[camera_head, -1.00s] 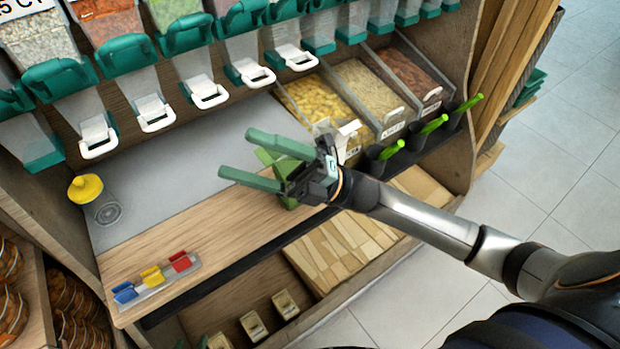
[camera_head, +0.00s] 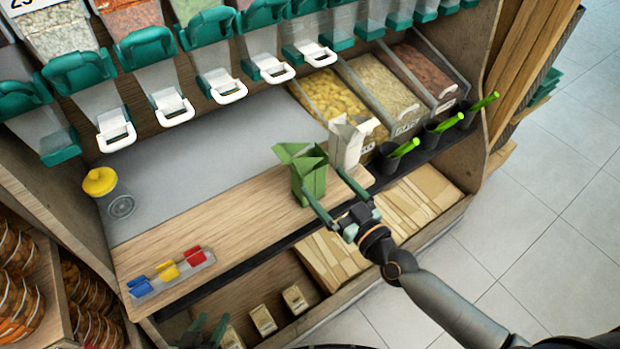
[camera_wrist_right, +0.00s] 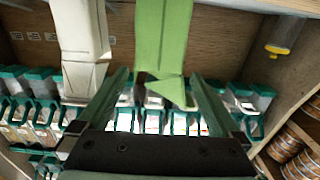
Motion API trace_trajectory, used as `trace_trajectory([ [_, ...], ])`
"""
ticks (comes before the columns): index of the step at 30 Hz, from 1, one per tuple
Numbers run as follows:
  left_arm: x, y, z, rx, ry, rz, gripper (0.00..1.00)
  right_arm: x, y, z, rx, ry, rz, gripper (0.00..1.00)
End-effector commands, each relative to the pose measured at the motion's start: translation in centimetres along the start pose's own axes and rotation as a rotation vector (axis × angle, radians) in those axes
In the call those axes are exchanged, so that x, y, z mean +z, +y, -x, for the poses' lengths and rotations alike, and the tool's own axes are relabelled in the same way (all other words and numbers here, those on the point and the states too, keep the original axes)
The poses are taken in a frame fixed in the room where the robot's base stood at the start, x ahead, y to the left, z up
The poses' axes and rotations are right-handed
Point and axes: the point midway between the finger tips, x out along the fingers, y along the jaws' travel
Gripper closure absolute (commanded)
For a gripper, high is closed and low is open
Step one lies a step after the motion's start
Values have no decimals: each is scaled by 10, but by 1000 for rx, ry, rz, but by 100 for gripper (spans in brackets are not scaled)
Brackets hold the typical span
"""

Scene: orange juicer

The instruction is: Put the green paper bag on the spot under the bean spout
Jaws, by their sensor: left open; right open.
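The green paper bag (camera_head: 313,178) stands upright and open-topped near the front edge of the wooden counter (camera_head: 220,205). My right gripper (camera_head: 322,181) is open at the bag's front right side, with its fingertips close to it. In the right wrist view the bag (camera_wrist_right: 163,40) lies just ahead of and between the open fingers (camera_wrist_right: 160,78); contact cannot be told. My left gripper (camera_head: 209,322) is open and empty at the bottom edge, low in front of the shelf. Several dispensers with white-handled spouts (camera_head: 227,88) hang above the grey surface; which is the bean spout is unclear.
A white paper bag (camera_head: 347,142) stands close to the right of the green one. Bins of pasta and grains (camera_head: 380,90) and green-handled scoops (camera_head: 447,123) are further right. The grey surface (camera_head: 220,140) is largely clear.

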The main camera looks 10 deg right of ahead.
Motion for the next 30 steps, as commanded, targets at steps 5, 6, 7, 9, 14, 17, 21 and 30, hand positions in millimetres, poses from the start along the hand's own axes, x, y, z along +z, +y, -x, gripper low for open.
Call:
trace_trajectory([
  [5,-1,0,-1,0,1,-1,50,0,0,-23,0,1,2,0],
  [6,-1,0,-2,1,0,-1,50,0,0,-25,0,1,2,0],
  [7,0,0,-2,1,0,-1,50,0,0,-26,0,1,2,0],
  [9,0,0,-2,1,-1,-1,50,0,0,-30,0,2,2,0],
  [14,2,2,-4,5,-2,-1,50,0,1,-52,0,4,2,0],
  [17,1,3,-5,8,-1,-1,50,1,2,-66,1,4,2,0],
  [21,-2,4,-6,10,4,-2,50,1,1,-77,0,2,2,0],
  [30,-4,4,-6,10,9,-3,50,1,1,-78,0,1,3,6],
])
